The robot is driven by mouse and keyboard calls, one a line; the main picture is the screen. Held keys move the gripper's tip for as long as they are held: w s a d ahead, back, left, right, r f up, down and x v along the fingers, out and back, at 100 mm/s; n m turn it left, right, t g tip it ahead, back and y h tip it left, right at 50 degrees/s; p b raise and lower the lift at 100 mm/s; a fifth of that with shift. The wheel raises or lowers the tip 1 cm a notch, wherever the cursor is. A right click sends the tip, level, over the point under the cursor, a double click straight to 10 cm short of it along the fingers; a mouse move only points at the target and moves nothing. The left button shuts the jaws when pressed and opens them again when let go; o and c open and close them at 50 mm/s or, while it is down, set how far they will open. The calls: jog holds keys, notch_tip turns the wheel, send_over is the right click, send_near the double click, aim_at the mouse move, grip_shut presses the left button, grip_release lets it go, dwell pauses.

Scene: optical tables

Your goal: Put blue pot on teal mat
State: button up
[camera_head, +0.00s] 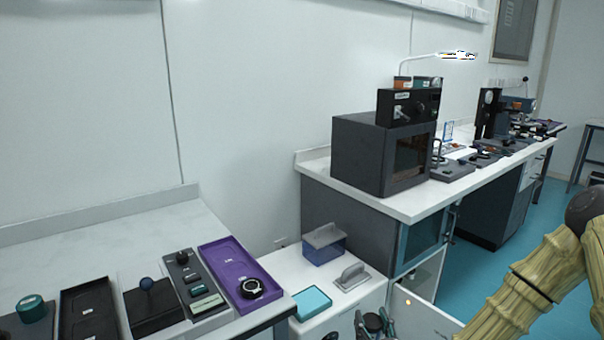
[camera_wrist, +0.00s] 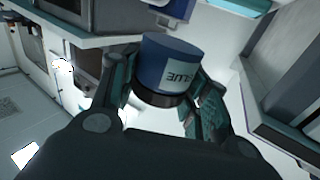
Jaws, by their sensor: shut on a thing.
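In the head view my gripper (camera_head: 374,325) is at the bottom edge, partly cut off, and the pot cannot be made out clearly there. The teal mat (camera_head: 312,302) is a flat light-teal square on the low white cabinet, to the left of my gripper in the picture.
A blue lidded box (camera_head: 323,247) and a grey handled tool (camera_head: 352,277) stand on the same white cabinet (camera_head: 285,268), near the mat. A purple tray (camera_head: 228,262) and dark trays lie on the left table. A dark oven-like box (camera_head: 372,155) stands on the right bench.

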aim_at(373, 332)
jog(key=shift+s+d+r+m+h+p, duration=0.1)
jog(key=shift+s+r+m+h+p, duration=0.3)
jog(key=shift+r+p, duration=1.2)
jog(key=shift+s+d+r+m+h+p, duration=0.1)
jog(key=shift+s+r+h+p, duration=0.25)
jog(key=shift+r+p, duration=1.3)
jog(key=shift+s+r+m+h+p, duration=0.2)
jog(key=shift+r+h+p, duration=0.4)
jog(key=shift+p, duration=1.9)
jog(key=s+f, duration=0.4)
jog(key=f, duration=0.1)
jog(key=s+f, duration=0.2)
jog(key=shift+s+f, duration=0.15)
jog(key=shift+f, duration=0.25)
jog(key=shift+w+a+f+y+b, duration=0.1)
jog(key=shift+w+a+y+b, duration=0.2)
jog(key=shift+w+b, duration=0.3)
jog(key=w+a+f+n+g+y+b, duration=0.1)
jog(key=w+a+n+g+y+b, duration=0.7)
jog(key=b, duration=2.3)
jog(key=n+g+y, duration=0.1)
jog(key=n+y, duration=0.3)
jog(key=y, duration=0.3)
jog(key=shift+f, duration=0.15)
